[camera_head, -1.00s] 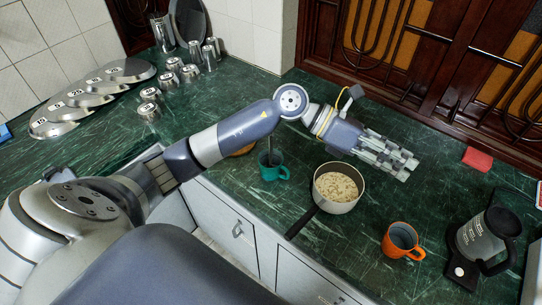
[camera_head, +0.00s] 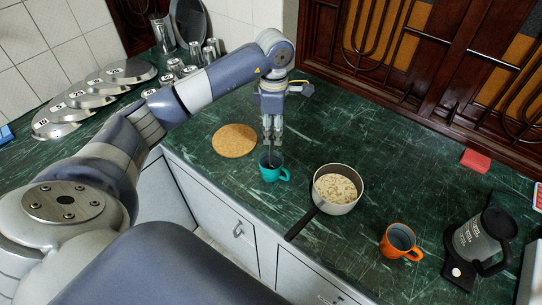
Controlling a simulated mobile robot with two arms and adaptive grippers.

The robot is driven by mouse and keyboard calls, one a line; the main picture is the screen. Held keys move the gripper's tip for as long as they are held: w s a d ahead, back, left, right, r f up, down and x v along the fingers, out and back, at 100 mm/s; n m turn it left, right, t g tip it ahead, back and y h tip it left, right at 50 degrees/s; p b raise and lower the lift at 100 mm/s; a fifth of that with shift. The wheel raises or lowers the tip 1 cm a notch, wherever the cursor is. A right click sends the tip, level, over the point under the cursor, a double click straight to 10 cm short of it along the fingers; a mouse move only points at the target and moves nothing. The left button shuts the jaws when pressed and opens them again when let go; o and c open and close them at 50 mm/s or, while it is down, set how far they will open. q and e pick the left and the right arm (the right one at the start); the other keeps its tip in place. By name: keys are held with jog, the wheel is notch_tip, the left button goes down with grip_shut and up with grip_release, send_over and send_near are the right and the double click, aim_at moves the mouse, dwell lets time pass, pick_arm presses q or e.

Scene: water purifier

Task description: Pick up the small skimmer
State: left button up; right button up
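A teal mug (camera_head: 268,173) stands on the green counter near its front edge. A thin dark handle (camera_head: 271,158), likely the small skimmer's, stands up out of it; its lower end is hidden in the mug. My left gripper (camera_head: 272,142) points down just above the mug, with its fingertips at the upper part of the handle. The fingers look close together, but whether they grip the handle is not clear. My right gripper is not in view.
A pot of pale food (camera_head: 337,189) stands right of the mug, its handle towards the front edge. A round cork mat (camera_head: 234,141) lies to the left. An orange mug (camera_head: 400,241) and a kettle (camera_head: 478,240) stand at right. The counter behind the pot is clear.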

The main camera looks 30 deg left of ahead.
aim_at(271, 154)
pick_arm(q)
jog(key=shift+d+f+p, duration=0.1)
jog(key=shift+f+p, duration=0.3)
jog(key=shift+f, duration=0.1)
notch_tip(271, 154, down, 4)
jog(key=shift+s+r+p, duration=0.15)
jog(key=shift+r+p, duration=0.05)
jog(key=shift+p, duration=0.75)
jog(key=shift+f, duration=0.5)
grip_shut()
